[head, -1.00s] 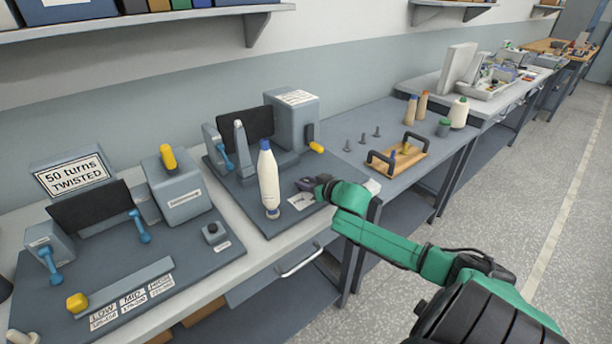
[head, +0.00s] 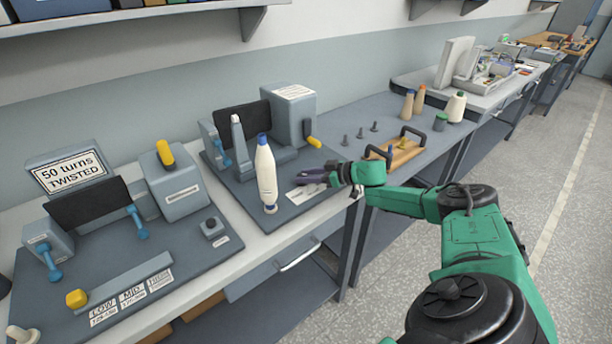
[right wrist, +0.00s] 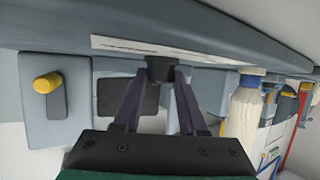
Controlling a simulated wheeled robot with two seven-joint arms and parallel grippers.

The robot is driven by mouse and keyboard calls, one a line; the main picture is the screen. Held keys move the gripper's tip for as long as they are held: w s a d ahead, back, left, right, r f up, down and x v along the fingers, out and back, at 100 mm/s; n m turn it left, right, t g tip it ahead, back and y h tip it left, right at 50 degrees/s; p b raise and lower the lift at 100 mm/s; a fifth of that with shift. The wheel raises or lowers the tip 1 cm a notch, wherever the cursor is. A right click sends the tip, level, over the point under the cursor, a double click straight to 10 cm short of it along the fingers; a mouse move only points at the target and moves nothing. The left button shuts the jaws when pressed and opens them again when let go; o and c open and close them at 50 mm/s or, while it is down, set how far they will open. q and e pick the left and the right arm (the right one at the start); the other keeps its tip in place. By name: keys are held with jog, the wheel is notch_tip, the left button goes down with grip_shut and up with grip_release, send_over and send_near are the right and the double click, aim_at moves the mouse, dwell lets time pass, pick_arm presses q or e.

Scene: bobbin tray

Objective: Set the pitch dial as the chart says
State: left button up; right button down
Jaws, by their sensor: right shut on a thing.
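My right gripper (head: 308,178) is at the front right of the right-hand machine's base plate (head: 240,190). In the right wrist view its two fingers (right wrist: 160,85) are shut on a short dark round knob, which looks like the pitch dial (right wrist: 161,67). My gripper hides the knob in the head view, and its setting cannot be read. A white label (head: 303,194) lies beside the gripper. A sign (head: 70,172) reads "50 turns TWISTED". LOW, MID and HIGH cards (head: 131,297) with small figures sit on the left machine's front. My left gripper is not in view.
A white bobbin with a blue top (head: 266,172) stands upright close to the left of my gripper. A yellow-tipped lever (head: 313,141) sticks out behind it. A wooden tray with dark handles (head: 404,153), pegs and several spools stand to the right.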

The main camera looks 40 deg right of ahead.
jog(key=shift+r+y, duration=0.1)
jog(key=shift+y, duration=0.2)
jog(key=shift+c, duration=2.3)
grip_release()
jog(key=b+v, duration=0.2)
jog(key=v, duration=1.2)
jog(key=shift+b, duration=0.35)
jog(key=shift+s+d+r, duration=0.1)
jog(key=shift+s+d, duration=0.05)
